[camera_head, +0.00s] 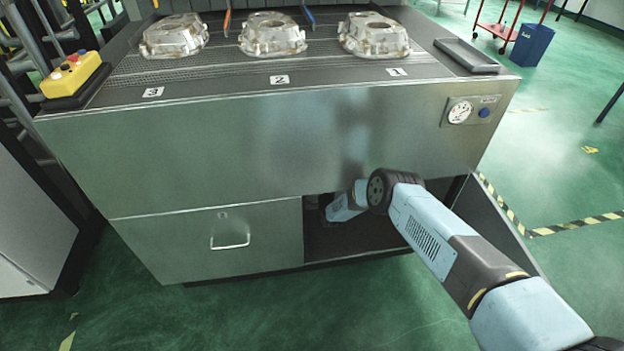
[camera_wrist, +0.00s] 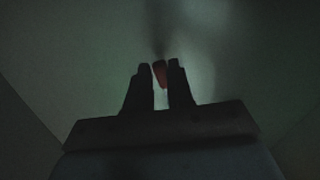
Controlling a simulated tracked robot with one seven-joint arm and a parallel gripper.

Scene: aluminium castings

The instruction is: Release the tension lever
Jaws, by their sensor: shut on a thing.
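The view is dark, and the rest of the lever beyond the fingers is too dim to make out. In the head view my arm reaches into the open lower right bay (camera_head: 345,238) of the metal cabinet. The gripper and the lever are hidden there behind the cabinet front.
The cabinet (camera_head: 290,150) has a closed drawer (camera_head: 205,245) beside the bay. Castings (camera_head: 272,36), a black tray (camera_head: 467,55) and a yellow button box (camera_head: 72,74) are on top. Green floor is clear in front.

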